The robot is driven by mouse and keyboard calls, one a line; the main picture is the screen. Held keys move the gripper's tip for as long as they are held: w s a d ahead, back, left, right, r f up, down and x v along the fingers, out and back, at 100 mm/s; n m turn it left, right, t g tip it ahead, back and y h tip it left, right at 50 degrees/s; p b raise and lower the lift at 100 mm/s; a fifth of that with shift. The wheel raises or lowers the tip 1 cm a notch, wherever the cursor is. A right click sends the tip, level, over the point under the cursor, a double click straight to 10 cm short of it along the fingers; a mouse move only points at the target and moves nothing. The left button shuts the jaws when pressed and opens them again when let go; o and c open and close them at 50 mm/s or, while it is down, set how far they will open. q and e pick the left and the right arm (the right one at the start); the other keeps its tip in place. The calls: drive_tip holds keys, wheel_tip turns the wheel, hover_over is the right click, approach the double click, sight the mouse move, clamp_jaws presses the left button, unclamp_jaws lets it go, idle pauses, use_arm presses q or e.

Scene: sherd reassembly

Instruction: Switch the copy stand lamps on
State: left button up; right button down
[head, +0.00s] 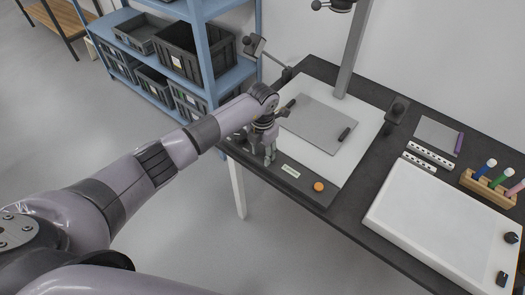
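The copy stand has a dark base with a white board (365,135) and a tall grey column (354,45). One lamp (256,46) is on an arm at its left and another lamp (397,110) is at its right; no glow shows from either. A round orange button (318,187) sits on the front strip of the base, right of a small pale label (290,171). My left gripper (269,160) points down over the front left part of the base, left of the label and apart from the button. Its fingers look together, with nothing between them. My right gripper is out of view.
A grey card (318,124) with dark bars lies on the white board. To the right are a light panel (440,225), scale bars (430,154) and a wooden pen holder (488,189). A blue shelf (203,50) with dark crates stands behind left. Open floor lies in front.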

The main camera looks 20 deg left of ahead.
use_arm(q)
drive_tip(key=shift+c, duration=0.5)
clamp_jaws()
